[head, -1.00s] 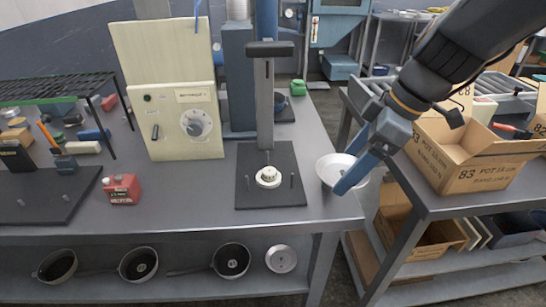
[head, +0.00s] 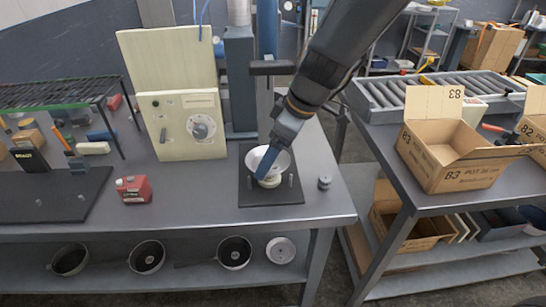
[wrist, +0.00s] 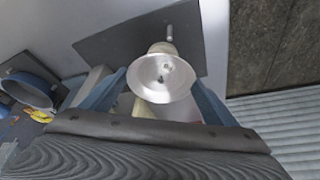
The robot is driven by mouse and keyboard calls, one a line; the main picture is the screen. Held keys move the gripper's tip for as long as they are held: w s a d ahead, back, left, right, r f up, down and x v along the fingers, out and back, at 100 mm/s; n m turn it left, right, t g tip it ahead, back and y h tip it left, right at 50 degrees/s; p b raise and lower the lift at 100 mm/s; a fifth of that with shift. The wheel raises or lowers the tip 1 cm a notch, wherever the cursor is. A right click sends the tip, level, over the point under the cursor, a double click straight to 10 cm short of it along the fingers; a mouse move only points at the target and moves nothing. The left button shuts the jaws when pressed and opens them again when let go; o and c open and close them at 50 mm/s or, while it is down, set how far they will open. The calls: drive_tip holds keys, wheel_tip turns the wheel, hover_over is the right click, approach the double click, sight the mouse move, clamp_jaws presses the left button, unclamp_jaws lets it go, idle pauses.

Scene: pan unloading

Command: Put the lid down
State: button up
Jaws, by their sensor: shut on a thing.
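The lid (head: 268,154) is a pale, round, shallow metal dish, seen in the head view over the dark fixture plate (head: 281,196) at the foot of the press. My gripper (head: 271,160) comes down from the upper right and is shut on the lid. In the wrist view the lid (wrist: 163,78) shows its bright hollow face between my blue fingers. The plate's pale round centre (head: 268,181) shows just under the lid. I cannot tell whether they touch.
A small grey cylinder (head: 324,183) stands right of the plate. An open carton (head: 462,157) sits on the right bench. Several pans lie on the lower shelf.

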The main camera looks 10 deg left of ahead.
drive_tip(key=shift+f, duration=0.95)
drive_tip(key=shift+f, duration=0.15)
drive_tip(key=o, duration=1.1)
drive_tip(key=shift+r, duration=0.2)
